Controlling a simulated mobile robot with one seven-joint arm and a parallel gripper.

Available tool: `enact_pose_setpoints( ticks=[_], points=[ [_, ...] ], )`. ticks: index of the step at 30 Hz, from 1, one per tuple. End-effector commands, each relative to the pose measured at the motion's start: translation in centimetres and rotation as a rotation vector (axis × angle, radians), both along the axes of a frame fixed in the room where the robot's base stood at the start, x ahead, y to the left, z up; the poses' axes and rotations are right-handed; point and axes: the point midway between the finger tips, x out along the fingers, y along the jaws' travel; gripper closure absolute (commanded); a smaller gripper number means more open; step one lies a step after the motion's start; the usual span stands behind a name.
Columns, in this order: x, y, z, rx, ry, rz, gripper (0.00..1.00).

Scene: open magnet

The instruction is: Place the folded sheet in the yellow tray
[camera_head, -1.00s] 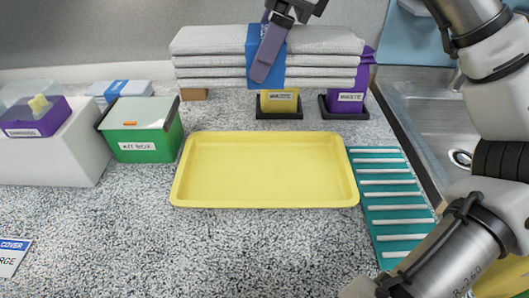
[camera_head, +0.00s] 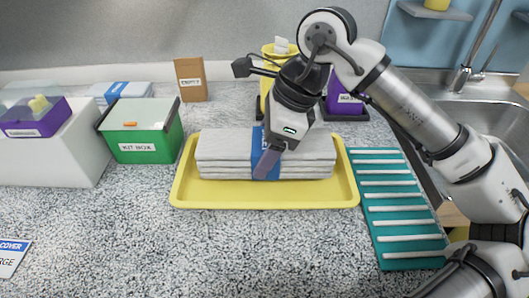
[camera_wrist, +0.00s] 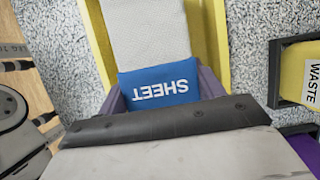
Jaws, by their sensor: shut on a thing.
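The folded sheet (camera_head: 222,158) is a grey-white stack of folded layers with a blue band around its middle. In the head view it is over the yellow tray (camera_head: 265,197), within its rim outline; I cannot tell whether it touches the tray floor. My gripper (camera_head: 268,160) is shut on the sheet at the blue band, with a purple finger in front. In the wrist view the band (camera_wrist: 160,88) reads "SHEET" between the purple fingers, and the yellow tray (camera_wrist: 100,40) shows on both sides of it. The sheet's far side is hidden by my gripper.
A teal ribbed mat (camera_head: 395,205) lies right of the tray, before the sink (camera_head: 490,115). A green box (camera_head: 145,132) stands to the left. Behind are a brown box (camera_head: 190,80), a yellow bin (camera_head: 280,52) and a purple bin (camera_head: 343,100).

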Motion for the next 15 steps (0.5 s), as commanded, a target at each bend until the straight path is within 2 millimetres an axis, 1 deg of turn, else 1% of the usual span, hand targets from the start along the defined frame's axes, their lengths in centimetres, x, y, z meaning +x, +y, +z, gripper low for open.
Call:
enact_pose_setpoints(
  ticks=[1,4,11,15],
  points=[
    [0.0,0.0,-0.8,0.001,0.0,-0.001,0.68],
    [0.0,0.0,-1.8,0.003,-0.001,0.0,0.68],
    [0.0,0.0,-1.9,0.001,-0.002,-0.001,0.68],
    [0.0,0.0,-2.3,0.001,-0.002,-0.001,0.68]
  ],
)
